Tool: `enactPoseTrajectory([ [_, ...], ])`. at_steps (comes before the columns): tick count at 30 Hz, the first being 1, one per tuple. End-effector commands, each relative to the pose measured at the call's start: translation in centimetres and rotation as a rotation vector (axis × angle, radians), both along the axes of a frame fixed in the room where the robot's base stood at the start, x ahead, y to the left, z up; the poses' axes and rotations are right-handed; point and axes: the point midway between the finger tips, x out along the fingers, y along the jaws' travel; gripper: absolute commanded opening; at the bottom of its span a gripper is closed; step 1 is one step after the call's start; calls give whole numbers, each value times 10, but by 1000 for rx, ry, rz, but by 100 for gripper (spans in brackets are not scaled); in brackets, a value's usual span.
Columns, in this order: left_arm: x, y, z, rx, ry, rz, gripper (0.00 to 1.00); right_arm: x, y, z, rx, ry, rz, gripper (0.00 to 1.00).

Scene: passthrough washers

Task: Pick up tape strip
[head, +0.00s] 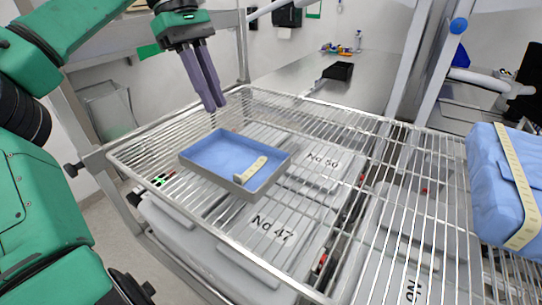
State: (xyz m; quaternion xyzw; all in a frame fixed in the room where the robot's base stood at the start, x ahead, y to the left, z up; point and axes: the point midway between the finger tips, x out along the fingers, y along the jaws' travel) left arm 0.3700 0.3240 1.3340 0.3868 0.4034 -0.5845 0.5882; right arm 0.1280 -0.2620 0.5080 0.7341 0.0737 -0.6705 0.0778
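A short cream tape strip (252,170) lies in a shallow grey tray (262,188) with a blue floor, near the tray's right side. The tray stands on the wire shelf. My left gripper (214,108) points down above and behind the tray, apart from the strip and holding nothing that I can see. Its two dark fingers look close together, and the gap between them is hard to judge from this angle. A longer cream tape band (515,185) runs over a blue wrapped pack at the right edge. My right gripper is not in view.
The blue wrapped pack (485,178) stands on the right part of the wire shelf (330,115). Grey numbered bins (225,228) sit below the shelf. The wire surface between tray and pack is clear. A metal upright (408,60) rises behind it.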

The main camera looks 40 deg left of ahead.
Motion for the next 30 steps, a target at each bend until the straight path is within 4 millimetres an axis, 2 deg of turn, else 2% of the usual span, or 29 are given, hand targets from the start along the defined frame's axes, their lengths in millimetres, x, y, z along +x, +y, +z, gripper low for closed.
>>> enactPoseTrajectory([
  [2, -1, -6, -22, -5, 1, -5, 15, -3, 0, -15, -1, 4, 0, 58],
  [10, -1, -30, -74, -5, 0, 0, 15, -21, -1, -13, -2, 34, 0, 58],
  [14, 0, -36, -88, -6, 0, 1, 15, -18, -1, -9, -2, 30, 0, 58],
  [18, 0, -47, -112, -9, 1, 1, 15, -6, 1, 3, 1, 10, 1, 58],
  [21, 0, -52, -127, -7, 2, 1, 15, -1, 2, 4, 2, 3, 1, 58],
  [27, 0, -53, -131, -5, 0, 3, 15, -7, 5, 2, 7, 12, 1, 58],
  [28, 0, -53, -131, -5, -1, 4, 11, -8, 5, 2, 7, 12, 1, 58],
  [29, 0, -53, -130, -5, -1, 4, 0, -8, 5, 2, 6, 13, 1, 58],
  [30, 1, -53, -130, -5, -1, 4, 0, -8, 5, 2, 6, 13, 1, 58],
])
